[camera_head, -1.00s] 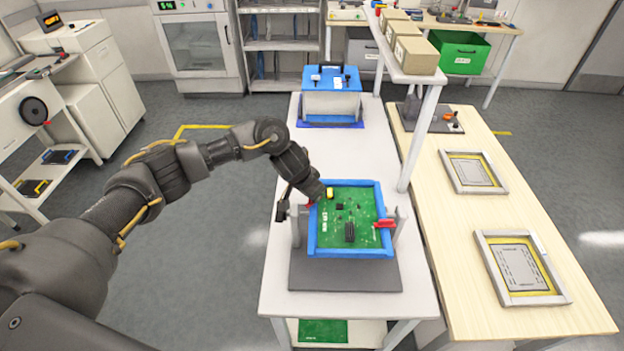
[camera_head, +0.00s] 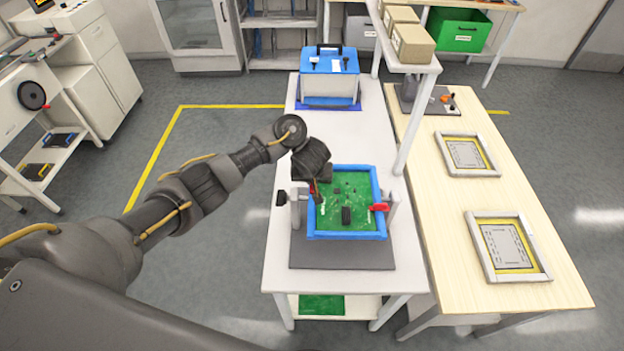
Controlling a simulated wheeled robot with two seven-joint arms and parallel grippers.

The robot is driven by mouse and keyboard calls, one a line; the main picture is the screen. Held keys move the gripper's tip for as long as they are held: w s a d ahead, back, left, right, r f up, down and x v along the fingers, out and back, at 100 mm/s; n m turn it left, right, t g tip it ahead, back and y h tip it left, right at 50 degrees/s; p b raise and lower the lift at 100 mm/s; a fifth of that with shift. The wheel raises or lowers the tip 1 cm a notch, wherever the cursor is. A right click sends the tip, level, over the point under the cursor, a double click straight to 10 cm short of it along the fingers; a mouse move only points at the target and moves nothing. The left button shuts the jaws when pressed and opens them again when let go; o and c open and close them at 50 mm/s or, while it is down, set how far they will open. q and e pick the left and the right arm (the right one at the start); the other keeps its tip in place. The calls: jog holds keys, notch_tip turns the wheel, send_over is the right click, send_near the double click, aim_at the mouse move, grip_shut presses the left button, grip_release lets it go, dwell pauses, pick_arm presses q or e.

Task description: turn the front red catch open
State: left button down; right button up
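A blue frame (camera_head: 345,235) holds a green circuit board (camera_head: 330,214) in a grey fixture (camera_head: 340,256) on the white table. One red catch (camera_head: 379,208) is on the fixture's right side and points inward over the blue frame's right edge. A second red catch (camera_head: 312,189) shows only in part at the left edge, beside my gripper. My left gripper (camera_head: 318,193) points down at the left edge of the blue frame, close to that second catch. Its fingers are small and dark, so I cannot tell whether they touch it or are open. My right gripper is out of view.
A blue-lidded box (camera_head: 330,83) stands at the back of the white table (camera_head: 283,240). A shelf post rises to the right of the fixture. The wooden table (camera_head: 435,250) at right carries two framed panels. The white table between box and fixture is clear.

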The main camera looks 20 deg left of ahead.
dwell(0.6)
pick_arm(q)
jog(key=c, duration=1.5)
grip_release()
jog(key=shift+c, duration=0.2)
jog(key=shift+d, duration=0.1)
